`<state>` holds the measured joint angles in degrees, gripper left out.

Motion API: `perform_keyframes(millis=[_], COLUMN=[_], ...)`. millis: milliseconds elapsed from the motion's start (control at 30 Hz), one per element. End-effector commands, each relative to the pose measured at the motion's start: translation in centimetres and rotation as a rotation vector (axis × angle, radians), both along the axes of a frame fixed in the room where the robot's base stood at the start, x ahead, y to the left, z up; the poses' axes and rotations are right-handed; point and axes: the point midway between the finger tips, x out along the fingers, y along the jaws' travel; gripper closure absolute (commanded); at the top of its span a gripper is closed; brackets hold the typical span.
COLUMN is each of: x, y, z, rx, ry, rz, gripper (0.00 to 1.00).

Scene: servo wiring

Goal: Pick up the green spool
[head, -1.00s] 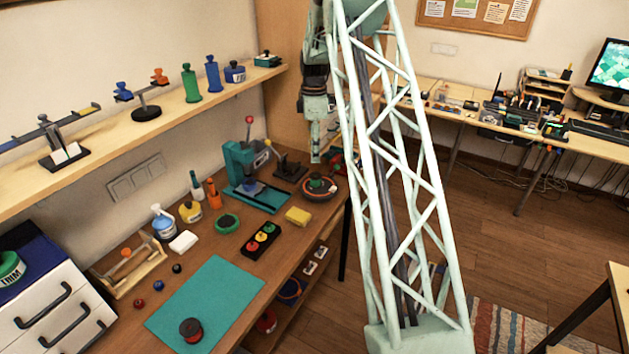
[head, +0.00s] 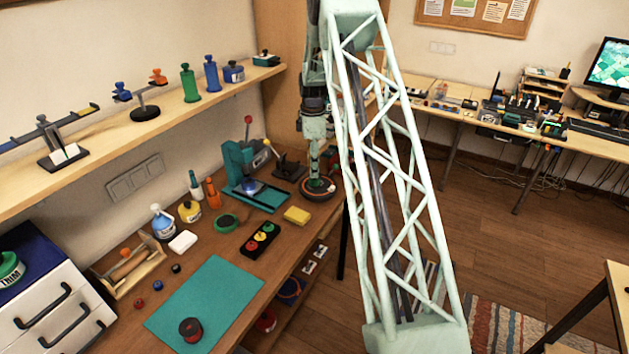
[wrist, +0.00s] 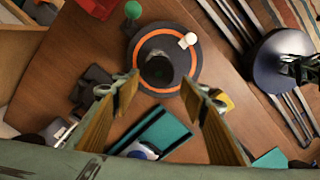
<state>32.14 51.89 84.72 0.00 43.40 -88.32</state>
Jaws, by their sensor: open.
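A round green spool-like piece with a dark middle (head: 227,221) lies on the wooden bench in the head view, left of the yellow block; I cannot make it out in the wrist view. My gripper (head: 315,180) is at the back right of the bench, over the round turntable (head: 318,195), and hides part of it. In the wrist view my gripper (wrist: 160,84) has its two fingers spread apart. The dark round turntable with an orange ring (wrist: 163,62) lies beyond the fingertips. A dark form covers its middle; I cannot tell what it is. Nothing is seen between the fingers.
The teal press (head: 243,172) stands left of my gripper. The yellow block (head: 297,215) and a black box with coloured buttons (head: 261,239) are in front. A red spool (head: 191,329) sits on the teal mat (head: 213,292), which is mostly clear. A shelf (head: 160,118) runs along the wall.

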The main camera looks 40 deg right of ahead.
Motion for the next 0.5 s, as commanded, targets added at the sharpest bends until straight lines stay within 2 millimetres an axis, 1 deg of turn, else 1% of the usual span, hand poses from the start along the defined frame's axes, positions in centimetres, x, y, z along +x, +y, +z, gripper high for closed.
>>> perform_keyframes(millis=[33,167,500], x=[-0.02,0.00,-0.01], y=[0.01,0.00,-0.01], z=[-0.44,-0.98,-1.07], rx=[0.001,0.000,0.000], ry=[0.001,0.000,0.000], rz=[0.000,0.000,0.000], gripper=[0.60,0.60,0.60])
